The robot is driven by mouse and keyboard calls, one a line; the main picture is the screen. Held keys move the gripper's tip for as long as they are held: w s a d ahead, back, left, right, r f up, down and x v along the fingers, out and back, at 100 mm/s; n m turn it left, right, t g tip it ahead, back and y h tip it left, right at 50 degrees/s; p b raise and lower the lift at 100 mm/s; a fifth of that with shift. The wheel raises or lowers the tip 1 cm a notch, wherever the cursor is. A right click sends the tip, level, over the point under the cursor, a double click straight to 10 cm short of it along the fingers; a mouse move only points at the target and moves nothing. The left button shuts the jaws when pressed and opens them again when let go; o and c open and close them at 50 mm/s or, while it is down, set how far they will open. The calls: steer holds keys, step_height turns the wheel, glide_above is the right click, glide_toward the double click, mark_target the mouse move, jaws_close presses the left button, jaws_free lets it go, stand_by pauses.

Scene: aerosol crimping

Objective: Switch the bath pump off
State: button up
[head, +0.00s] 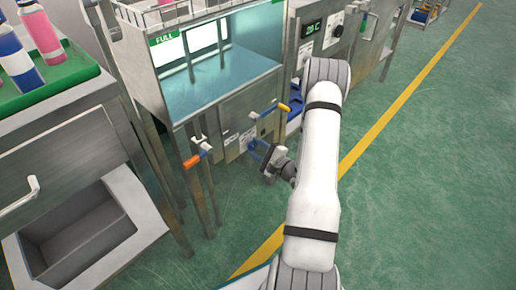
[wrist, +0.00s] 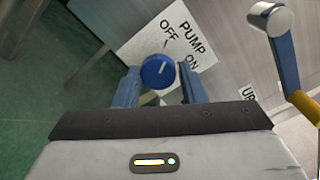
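The bath pump's switch is a round blue knob (wrist: 157,72) with a short white mark, in front of a white plate (wrist: 150,45) reading PUMP, OFF and ON. The mark slants toward the upper right in the wrist view; I cannot tell for sure which word it points at. My gripper (wrist: 159,80) is open, its two blue fingers on either side of the knob with narrow gaps. I cannot tell whether either finger touches it. In the head view my gripper (head: 258,149) is low at the bath's front panel, and the knob itself cannot be made out there.
A lever with a yellow grip (wrist: 305,105) stands close right of my gripper. The water bath (head: 215,85) is above, marked FULL. An orange-handled valve (head: 192,160) is to the left. A green tray (head: 50,80) with cans is at far left. Green floor lies clear at right.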

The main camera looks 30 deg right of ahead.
steer(key=o, duration=0.3)
steer(key=shift+o, duration=0.2)
steer(key=p+v, duration=0.2)
steer(key=v, duration=0.5)
steer(key=shift+s, duration=0.4)
steer(key=shift+d, duration=0.1)
